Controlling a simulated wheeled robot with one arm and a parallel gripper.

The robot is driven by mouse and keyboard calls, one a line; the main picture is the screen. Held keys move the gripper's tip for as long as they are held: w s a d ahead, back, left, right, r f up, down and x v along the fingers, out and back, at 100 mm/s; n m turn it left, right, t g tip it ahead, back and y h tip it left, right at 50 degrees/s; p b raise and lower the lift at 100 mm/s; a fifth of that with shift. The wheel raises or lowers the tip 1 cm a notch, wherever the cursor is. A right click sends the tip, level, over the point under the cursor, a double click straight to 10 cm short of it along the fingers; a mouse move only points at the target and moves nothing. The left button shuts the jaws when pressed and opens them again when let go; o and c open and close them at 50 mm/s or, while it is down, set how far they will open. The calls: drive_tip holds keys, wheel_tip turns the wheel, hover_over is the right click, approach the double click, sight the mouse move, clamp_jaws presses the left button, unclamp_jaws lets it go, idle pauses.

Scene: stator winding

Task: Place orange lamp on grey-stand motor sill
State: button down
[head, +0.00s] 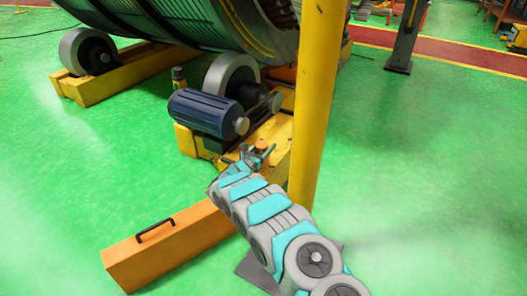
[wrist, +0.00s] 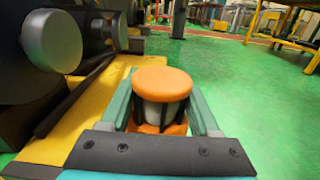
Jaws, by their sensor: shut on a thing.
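The orange lamp (wrist: 163,84) has a flat orange cap, a pale body with dark ribs and an orange base. My gripper (wrist: 160,108) is shut on it, with one teal finger on each side. In the head view the lamp (head: 262,144) is a small orange spot at the tip of my gripper (head: 257,155). It is over or beside the yellow sill (head: 274,132) in front of the blue motor (head: 205,112). The sill also shows at left in the wrist view (wrist: 58,140). I cannot tell whether the lamp's base touches it.
A yellow post (head: 318,100) stands close to the right of my arm. An orange box with a black handle (head: 170,250) lies on the floor at left. Rollers (head: 232,75) and a large green drum (head: 180,18) are behind the motor. Green floor is open at right.

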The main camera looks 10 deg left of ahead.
drive_tip(key=shift+w+a, duration=0.45)
drive_tip(key=shift+w, duration=0.25)
wheel_tip(320, 180, down, 4)
drive_tip(key=shift+r+b, duration=0.2)
drive_tip(key=shift+b, duration=0.1)
drive_tip(key=shift+r, duration=0.1)
drive_tip(key=shift+c, duration=0.6)
unclamp_jaws()
